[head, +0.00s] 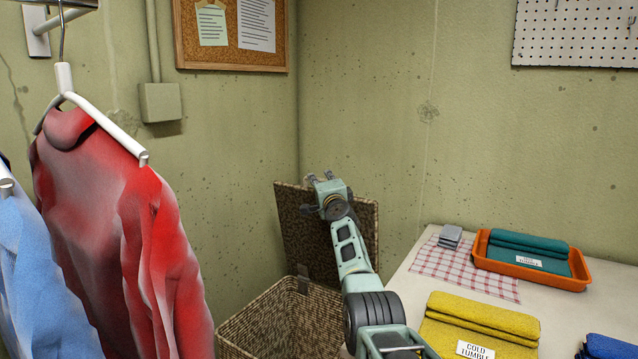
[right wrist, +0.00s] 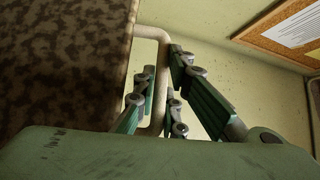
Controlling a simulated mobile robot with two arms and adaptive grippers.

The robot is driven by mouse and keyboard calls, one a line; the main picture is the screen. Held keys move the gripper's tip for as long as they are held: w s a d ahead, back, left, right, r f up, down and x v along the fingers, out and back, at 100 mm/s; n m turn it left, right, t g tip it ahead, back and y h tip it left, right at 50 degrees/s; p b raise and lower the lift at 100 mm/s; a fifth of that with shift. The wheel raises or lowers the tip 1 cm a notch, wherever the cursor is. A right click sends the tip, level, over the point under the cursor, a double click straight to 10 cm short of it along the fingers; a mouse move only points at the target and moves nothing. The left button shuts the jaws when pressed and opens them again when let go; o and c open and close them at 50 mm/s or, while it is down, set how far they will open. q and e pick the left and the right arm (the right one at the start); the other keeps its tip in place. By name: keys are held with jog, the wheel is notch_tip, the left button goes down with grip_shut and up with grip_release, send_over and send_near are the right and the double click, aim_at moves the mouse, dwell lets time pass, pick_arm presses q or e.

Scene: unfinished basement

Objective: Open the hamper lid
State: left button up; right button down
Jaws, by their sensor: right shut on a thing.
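The brown woven hamper (head: 237,332) stands in the corner, and its mouth is uncovered. Its lid (head: 296,235) stands about upright at the back edge, near the wall; a hinge shows at its lower edge. My right gripper (head: 318,180) is at the lid's upper edge. In the right wrist view, a pale bar handle (right wrist: 150,32) sticks out from the side of the lid (right wrist: 60,60). The fingers of my right gripper (right wrist: 160,90) are shut around this handle. My right arm hides part of the lid and hamper in the head view. My left gripper is not in view.
A table (head: 405,290) at the right carries yellow towels (head: 485,318), a checked cloth (head: 465,268) and an orange tray (head: 530,277) with teal towels. A red shirt (head: 130,230) hangs at the left, close to the hamper. A corkboard (head: 182,40) hangs on the wall.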

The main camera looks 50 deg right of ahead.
jog(key=shift+d+f, duration=0.1)
dwell(0.3)
jog(key=c, duration=2.1)
grip_release()
jog(key=shift+s+a, duration=0.1)
jog(key=shift+a, duration=0.35)
jog(key=v, duration=1.1)
jog(key=shift+s+d, duration=0.2)
jog(key=shift+s, duration=0.15)
